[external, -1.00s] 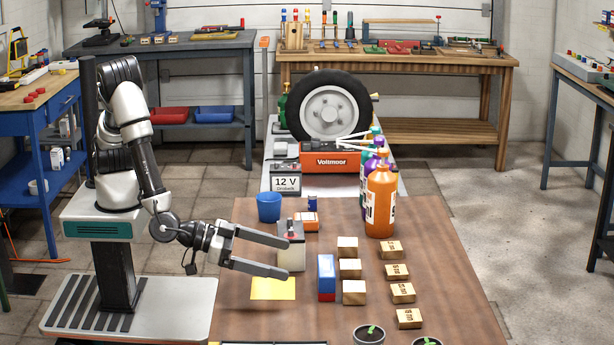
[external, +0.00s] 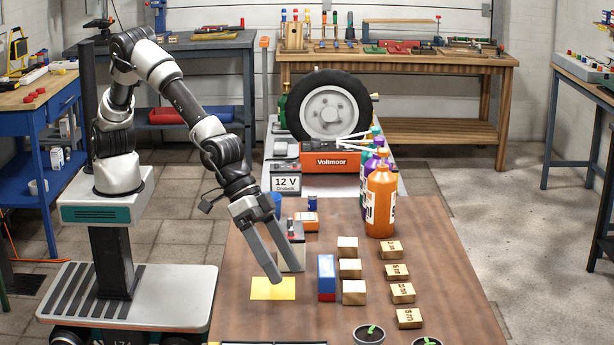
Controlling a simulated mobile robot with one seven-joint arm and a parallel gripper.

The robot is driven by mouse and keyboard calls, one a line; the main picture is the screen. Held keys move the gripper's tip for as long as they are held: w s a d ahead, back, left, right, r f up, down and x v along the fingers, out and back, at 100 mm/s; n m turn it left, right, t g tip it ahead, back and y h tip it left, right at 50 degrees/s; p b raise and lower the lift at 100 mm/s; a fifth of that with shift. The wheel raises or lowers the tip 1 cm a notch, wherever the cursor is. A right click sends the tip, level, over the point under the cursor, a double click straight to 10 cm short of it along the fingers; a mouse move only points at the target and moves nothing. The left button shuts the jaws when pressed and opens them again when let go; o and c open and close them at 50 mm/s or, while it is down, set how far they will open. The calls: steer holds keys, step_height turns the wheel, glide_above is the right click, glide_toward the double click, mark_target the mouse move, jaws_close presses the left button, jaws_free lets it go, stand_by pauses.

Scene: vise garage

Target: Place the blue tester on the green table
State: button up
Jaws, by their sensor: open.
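A small upright blue box with a red lower edge (external: 326,275) stands on the brown table; I cannot tell for sure that it is the tester. A small dark blue cylinder (external: 312,203) stands farther back. My gripper (external: 287,272) is open and empty, fingers pointing down and to the right. In the picture its tips are left of the blue box, near the yellow sheet (external: 270,289). The grey battery-like block (external: 297,258) is partly hidden behind the fingers. No table looks clearly green.
Wooden blocks (external: 353,292) stand right of the blue box. A blue cup (external: 277,203) is partly hidden by my arm. The brown table's right side (external: 450,270) is clear.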

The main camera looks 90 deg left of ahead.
mark_target(324, 266)
steer(key=w+a+r+n+g+y+p, duration=0.1)
steer(key=w+a+r+y, duration=0.15)
steer(key=a, duration=0.35)
steer(key=w+a+r+n+y, duration=0.1)
steer(key=a+r+y, duration=0.25)
steer(key=a, duration=0.35)
steer(key=shift+h, duration=0.4)
steer(key=b+x, duration=0.1)
steer(key=x, duration=1)
steer(key=shift+s+d+f, duration=0.1)
steer(key=shift+s+d, duration=0.05)
steer(key=shift+b+x, duration=0.3)
steer(key=shift+x, duration=2.65)
steer(key=shift+s, duration=0.15)
steer(key=shift+c, duration=0.4)
steer(key=c, duration=1.2)
